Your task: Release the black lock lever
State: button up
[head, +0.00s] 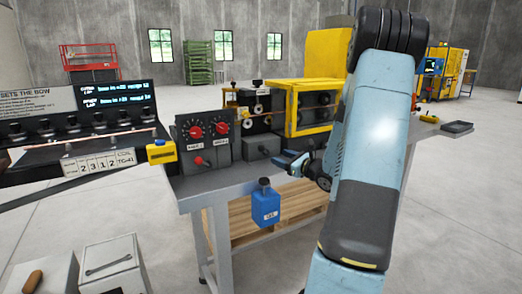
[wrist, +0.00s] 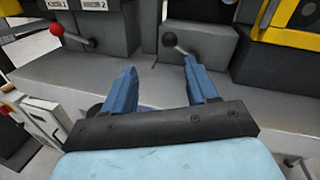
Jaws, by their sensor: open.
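The black lock lever (wrist: 178,44) shows in the wrist view as a short metal arm with a black ball knob, on the front of a dark grey box (wrist: 200,48). The same box (head: 262,146) stands on the bench in the head view, where I cannot make out the lever clearly. My gripper (wrist: 161,66) is open, its two blue fingers spread and nothing between them. The lever lies just beyond the fingertips, closer to the right finger; I cannot tell whether they touch.
A red-knobbed lever (wrist: 60,30) is left of the fingers, on the panel with two red dials (head: 208,135). A yellow-framed machine (head: 300,105) stands behind. The bench top before the dark box is clear.

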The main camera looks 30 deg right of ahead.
aim_at(261, 147)
jog(key=shift+m+h, duration=0.3)
jog(key=shift+m, duration=0.1)
jog(key=x, duration=0.9)
jog(key=d+x, duration=0.1)
jog(key=x, duration=0.3)
jog(key=shift+w, duration=0.4)
jog(key=shift+c, duration=0.4)
jog(key=shift+a+f, duration=0.1)
grip_shut()
